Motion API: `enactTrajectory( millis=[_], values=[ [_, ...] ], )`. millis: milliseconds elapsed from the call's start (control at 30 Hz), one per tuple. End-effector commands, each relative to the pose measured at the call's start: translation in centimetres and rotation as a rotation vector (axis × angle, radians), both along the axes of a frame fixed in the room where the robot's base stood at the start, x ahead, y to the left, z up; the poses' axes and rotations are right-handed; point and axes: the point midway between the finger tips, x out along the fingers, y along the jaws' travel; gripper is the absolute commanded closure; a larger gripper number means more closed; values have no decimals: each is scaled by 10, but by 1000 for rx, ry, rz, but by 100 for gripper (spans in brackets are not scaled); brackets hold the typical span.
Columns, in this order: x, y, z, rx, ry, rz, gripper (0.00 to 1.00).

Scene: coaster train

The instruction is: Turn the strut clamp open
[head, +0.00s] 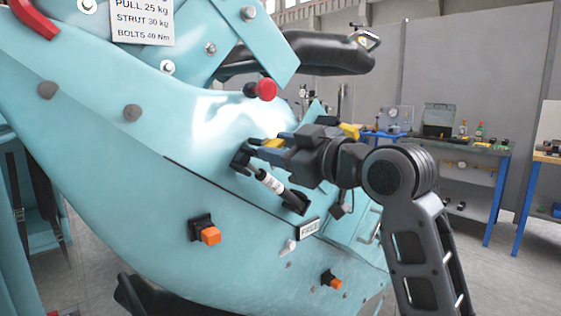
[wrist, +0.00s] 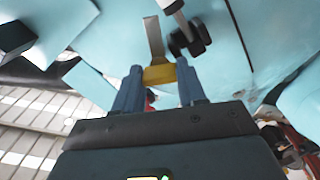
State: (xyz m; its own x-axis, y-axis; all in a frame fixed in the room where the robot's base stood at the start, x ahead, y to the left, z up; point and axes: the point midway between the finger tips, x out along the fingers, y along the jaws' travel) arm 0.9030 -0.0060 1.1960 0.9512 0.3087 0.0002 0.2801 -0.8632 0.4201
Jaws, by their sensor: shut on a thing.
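My gripper (head: 272,147) is at the teal car body's side, just above the upper end of a short white and black strut (head: 270,182). Its blue fingers are shut on a yellow grip (wrist: 160,74), which I take to be the strut clamp's handle. In the wrist view a flat tan-grey bar (wrist: 153,38) runs up from the grip toward the teal surface. The strut's black end (wrist: 190,38) lies just right of this bar, apart from the fingers. The gripper partly hides the clamp in the head view, so its turn angle is unclear there.
A red knob (head: 265,89) sits above my gripper. Two orange knobs, one on the left (head: 210,236) and one lower right (head: 331,281), stick out below. A black padded bar (head: 310,50) spans above. Blue-legged workbenches (head: 470,145) stand behind to the right.

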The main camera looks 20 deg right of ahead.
Motion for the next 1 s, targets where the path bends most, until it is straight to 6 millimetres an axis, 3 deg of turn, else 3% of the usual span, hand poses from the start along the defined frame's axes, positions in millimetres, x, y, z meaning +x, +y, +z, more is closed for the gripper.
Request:
enactTrajectory(
  millis=[500,1000],
  values=[
    [0,0,-2,-324,-105,1,90],
    [0,0,-1,-386,-123,1,90]
  ],
)
